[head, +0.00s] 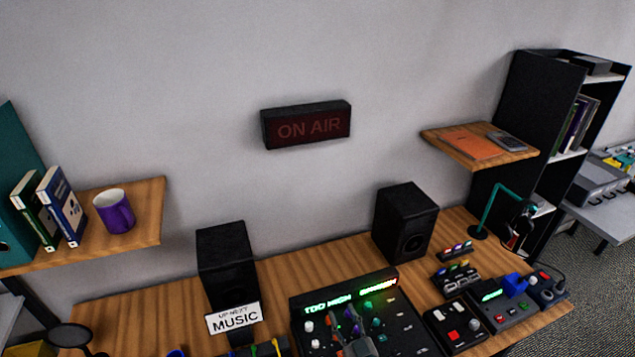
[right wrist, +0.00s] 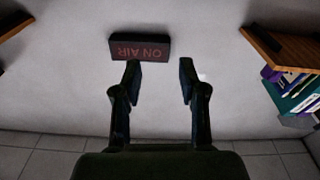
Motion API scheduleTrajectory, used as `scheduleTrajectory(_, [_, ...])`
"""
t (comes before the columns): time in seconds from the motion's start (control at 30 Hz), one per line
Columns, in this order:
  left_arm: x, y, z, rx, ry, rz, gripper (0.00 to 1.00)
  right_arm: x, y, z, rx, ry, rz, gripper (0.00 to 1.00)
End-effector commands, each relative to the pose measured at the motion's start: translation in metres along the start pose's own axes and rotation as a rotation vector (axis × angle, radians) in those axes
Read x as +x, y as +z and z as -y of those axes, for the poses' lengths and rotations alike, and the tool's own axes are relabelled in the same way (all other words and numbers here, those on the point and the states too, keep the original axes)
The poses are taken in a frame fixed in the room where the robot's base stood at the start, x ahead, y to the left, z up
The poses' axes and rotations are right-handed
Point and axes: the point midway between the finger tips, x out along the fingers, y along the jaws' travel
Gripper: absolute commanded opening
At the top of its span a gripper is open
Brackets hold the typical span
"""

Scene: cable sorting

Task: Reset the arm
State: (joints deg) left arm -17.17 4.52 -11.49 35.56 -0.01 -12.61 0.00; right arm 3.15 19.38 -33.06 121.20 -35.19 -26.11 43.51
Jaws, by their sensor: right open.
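My right gripper (head: 350,326) shows at the bottom of the head view, in front of the mixing console (head: 388,312). In the right wrist view its two dark fingers (right wrist: 160,76) stand well apart, with nothing between them. Beyond them is the grey wall, with the dark ON AIR sign (right wrist: 140,48) upside down behind the left finger. The sign (head: 306,125) hangs on the wall in the head view. My left gripper is in neither view.
Two black speakers (head: 227,265) (head: 405,222) and a MUSIC sign (head: 234,319) stand on the wooden desk (head: 290,268). Small control boxes (head: 456,322) are at the right. A left shelf (head: 148,205) holds books and a purple mug (head: 114,212).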

Motion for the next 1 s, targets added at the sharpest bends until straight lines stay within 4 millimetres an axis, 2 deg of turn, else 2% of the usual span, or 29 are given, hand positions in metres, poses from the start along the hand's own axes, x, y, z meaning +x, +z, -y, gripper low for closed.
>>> scheduleTrajectory(0.03, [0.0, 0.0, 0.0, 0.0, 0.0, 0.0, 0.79, -0.023, 0.03, -0.021, 0.04, 0.102, 0.14, 0.42])
scheduleTrajectory(0.1, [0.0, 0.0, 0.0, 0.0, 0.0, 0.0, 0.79, -0.059, 0.071, -0.043, 0.068, 0.204, 0.35, 0.42])
scheduleTrajectory(0.2, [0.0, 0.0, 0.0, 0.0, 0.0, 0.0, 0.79, -0.115, 0.117, -0.056, 0.094, 0.268, 0.619, 0.42])
scheduleTrajectory(0.3, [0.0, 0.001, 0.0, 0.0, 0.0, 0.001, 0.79, -0.165, 0.147, -0.056, 0.111, 0.274, 0.826, 0.42])
scheduleTrajectory(0.5, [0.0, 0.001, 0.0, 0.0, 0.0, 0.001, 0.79, -0.246, 0.176, -0.044, 0.139, 0.22, 1.126, 0.42])
scheduleTrajectory(0.7, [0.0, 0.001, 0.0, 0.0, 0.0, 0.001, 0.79, -0.316, 0.185, -0.027, 0.169, 0.125, 1.357, 0.42])
scheduleTrajectory(0.73, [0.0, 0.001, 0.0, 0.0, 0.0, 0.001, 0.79, -0.325, 0.187, -0.025, 0.173, 0.109, 1.387, 0.42])
scheduleTrajectory(0.8, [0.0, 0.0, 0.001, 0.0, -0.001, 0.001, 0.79, -0.317, 0.213, -0.024, 0.169, 0.11, 1.388, 0.42])
scheduleTrajectory(1.0, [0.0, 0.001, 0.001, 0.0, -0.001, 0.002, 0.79, -0.315, 0.28, -0.019, 0.171, 0.105, 1.411, 0.42])
